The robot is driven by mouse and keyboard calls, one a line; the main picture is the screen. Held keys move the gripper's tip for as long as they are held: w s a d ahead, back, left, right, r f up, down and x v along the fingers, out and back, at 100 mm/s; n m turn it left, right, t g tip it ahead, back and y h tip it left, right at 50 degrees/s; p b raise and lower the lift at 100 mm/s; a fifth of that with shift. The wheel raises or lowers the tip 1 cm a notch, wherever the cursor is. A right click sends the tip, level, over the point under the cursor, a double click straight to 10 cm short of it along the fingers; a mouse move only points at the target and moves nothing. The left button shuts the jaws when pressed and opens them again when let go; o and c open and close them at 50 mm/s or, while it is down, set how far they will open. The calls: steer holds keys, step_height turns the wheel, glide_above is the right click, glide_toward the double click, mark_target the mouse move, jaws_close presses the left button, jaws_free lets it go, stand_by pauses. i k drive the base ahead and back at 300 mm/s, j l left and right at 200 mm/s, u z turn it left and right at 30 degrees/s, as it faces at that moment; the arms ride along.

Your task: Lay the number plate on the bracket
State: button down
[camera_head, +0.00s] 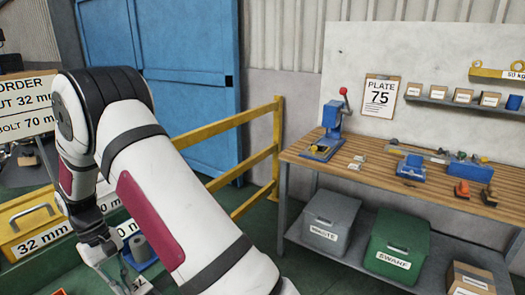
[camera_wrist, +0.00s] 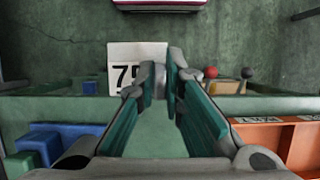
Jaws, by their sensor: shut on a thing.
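My gripper (camera_wrist: 172,75) is shut, its fingertips close together at the middle of the wrist view. A white number plate (camera_wrist: 123,54) stands at the fingertips, its face toward the wrist camera. A 7 shows on it, and the left finger covers the rest of the number. The grip point itself is hidden. I cannot make out a bracket for certain in either view.
A workbench (camera_head: 385,187) on the right holds a blue press (camera_head: 327,135) and small parts. Yellow rails (camera_head: 243,165) stand between. Blue blocks (camera_wrist: 45,145) and an orange bin (camera_wrist: 268,140) flank my gripper.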

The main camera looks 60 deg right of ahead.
mark_target(319, 149)
steer(key=k+z, duration=0.2)
steer(key=z, duration=0.95)
steer(key=i+l+z, duration=0.65)
steer(key=i, duration=0.4)
